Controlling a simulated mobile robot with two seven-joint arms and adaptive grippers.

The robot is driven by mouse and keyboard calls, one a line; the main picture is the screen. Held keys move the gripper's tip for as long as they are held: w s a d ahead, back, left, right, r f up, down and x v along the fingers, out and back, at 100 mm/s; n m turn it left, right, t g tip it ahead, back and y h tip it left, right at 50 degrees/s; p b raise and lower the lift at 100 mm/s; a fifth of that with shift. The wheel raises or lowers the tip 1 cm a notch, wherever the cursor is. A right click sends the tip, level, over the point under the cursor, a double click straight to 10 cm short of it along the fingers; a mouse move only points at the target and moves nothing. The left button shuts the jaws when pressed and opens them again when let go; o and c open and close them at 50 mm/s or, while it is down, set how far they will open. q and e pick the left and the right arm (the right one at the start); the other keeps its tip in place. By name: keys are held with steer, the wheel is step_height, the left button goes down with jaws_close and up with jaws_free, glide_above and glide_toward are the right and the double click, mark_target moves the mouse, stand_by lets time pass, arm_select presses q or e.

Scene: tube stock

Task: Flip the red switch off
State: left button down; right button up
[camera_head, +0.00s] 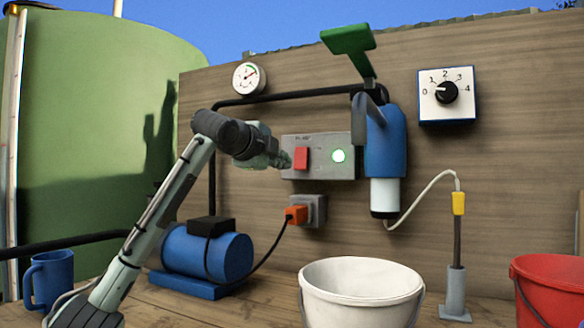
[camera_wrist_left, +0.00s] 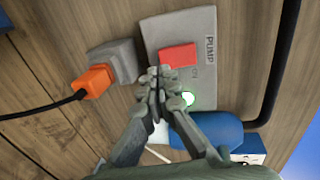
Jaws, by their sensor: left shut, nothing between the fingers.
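The red switch (camera_head: 300,158) sits on the left part of a grey box (camera_head: 322,172) fixed to the wooden wall. A round light (camera_head: 339,156) on the box glows green. My left gripper (camera_head: 284,161) is shut and empty, with its fingertips just left of the red switch in the head view. In the left wrist view the gripper (camera_wrist_left: 156,77) has its tips close to the edge of the red switch (camera_wrist_left: 178,55); I cannot tell whether they touch it. The box there carries the word PUMP. My right gripper is not in view.
An orange plug (camera_head: 296,214) sits in a grey socket below the box. A blue pump (camera_head: 205,255), a white bucket (camera_head: 362,280), a red bucket (camera_head: 550,285) and a blue mug (camera_head: 52,278) stand below. A blue filter (camera_head: 386,140) with a green lever (camera_head: 349,40) is to the right.

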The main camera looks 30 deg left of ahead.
mark_target(297, 169)
arm_select(q)
steer(key=shift+w+a+f, duration=0.1)
steer(key=shift+w+f, duration=0.05)
steer(key=shift+w, duration=0.75)
steer(key=shift+w+f, duration=0.2)
steer(key=shift+w, duration=0.65)
steer(key=shift+w+a+f, duration=0.1)
steer(key=shift+w+f, duration=0.05)
steer(key=shift+w, duration=0.75)
steer(key=shift+f, duration=0.1)
